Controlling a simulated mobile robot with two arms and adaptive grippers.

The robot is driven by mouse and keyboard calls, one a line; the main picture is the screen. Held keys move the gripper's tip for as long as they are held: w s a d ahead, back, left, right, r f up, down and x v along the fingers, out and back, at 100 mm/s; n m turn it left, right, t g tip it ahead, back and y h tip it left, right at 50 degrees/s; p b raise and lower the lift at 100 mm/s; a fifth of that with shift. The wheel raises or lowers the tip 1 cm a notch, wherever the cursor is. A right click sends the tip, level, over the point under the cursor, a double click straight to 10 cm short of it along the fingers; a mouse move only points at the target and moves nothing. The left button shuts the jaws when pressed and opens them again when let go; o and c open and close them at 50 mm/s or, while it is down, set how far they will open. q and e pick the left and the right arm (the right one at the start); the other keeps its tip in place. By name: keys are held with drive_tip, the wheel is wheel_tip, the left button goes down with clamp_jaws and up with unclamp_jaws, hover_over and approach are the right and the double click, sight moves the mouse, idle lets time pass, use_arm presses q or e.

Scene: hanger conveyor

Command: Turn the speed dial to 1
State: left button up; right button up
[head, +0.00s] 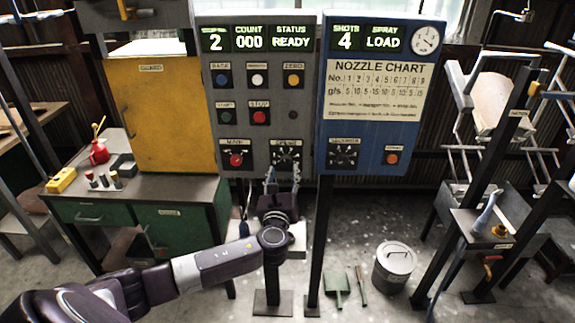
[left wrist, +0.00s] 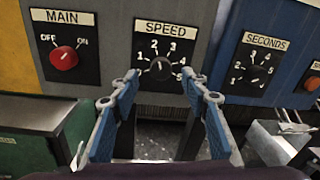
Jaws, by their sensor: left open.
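The speed dial (left wrist: 160,68) is a dark round knob on a black plate marked SPEED, with numbers 1 to 5 around it. In the head view the speed dial (head: 286,155) is low on the grey control panel (head: 250,135). Contact cannot be told. In the head view my left gripper (head: 278,190) is just below the dial. My right gripper is out of view.
The red MAIN switch (left wrist: 64,58) is left of the dial. The blue panel (head: 375,100) with a SECONDS dial (left wrist: 252,73) is close on the right. A green cabinet (head: 120,210) stands left; a bucket (head: 395,262) stands on the floor.

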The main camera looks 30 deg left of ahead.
sight(286, 163)
use_arm(q)
drive_tip(key=shift+x, duration=1.2)
drive_tip(key=shift+w+a, duration=0.2)
drive_tip(key=shift+w, duration=0.4)
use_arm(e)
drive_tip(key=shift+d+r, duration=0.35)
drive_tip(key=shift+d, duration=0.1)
use_arm(q)
clamp_jaws()
drive_tip(key=shift+f, duration=0.1)
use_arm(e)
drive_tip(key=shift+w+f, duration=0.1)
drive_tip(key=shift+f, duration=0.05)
